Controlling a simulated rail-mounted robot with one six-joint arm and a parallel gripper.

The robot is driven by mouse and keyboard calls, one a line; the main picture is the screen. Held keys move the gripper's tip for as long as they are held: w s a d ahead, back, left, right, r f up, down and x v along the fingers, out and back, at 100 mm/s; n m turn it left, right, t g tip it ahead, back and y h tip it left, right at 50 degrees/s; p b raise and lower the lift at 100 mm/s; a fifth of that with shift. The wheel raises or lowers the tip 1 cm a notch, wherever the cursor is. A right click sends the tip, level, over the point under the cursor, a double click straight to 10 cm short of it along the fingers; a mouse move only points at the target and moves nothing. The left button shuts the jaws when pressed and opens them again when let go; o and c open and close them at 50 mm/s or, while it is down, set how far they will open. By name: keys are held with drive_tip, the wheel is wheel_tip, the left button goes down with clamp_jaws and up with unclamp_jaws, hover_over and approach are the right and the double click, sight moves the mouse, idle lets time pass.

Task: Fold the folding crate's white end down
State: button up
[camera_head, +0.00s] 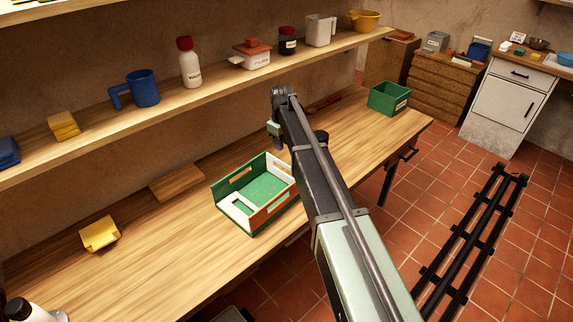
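The folding crate (284,222) stands on the wooden workbench, left of my arm. It has green and white walls with slots, and a green floor. A white panel (238,206) with a cut-out shows at its near left end; it looks low or tilted, and I cannot tell its exact angle. The back left and right walls stand up. My arm reaches over the bench to the right of the crate, apart from it.
A yellow object (100,234) and a wooden board (176,181) lie left of the crate. A green bin (388,98) stands at the bench's far right end. A shelf (215,92) with a mug, bottle and jars runs above the bench.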

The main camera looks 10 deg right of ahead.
wheel_tip(320, 180, down, 9)
drive_tip(key=b, duration=0.7)
drive_tip(key=shift+f+b, duration=0.1)
drive_tip(key=shift+b, duration=0.25)
clamp_jaws()
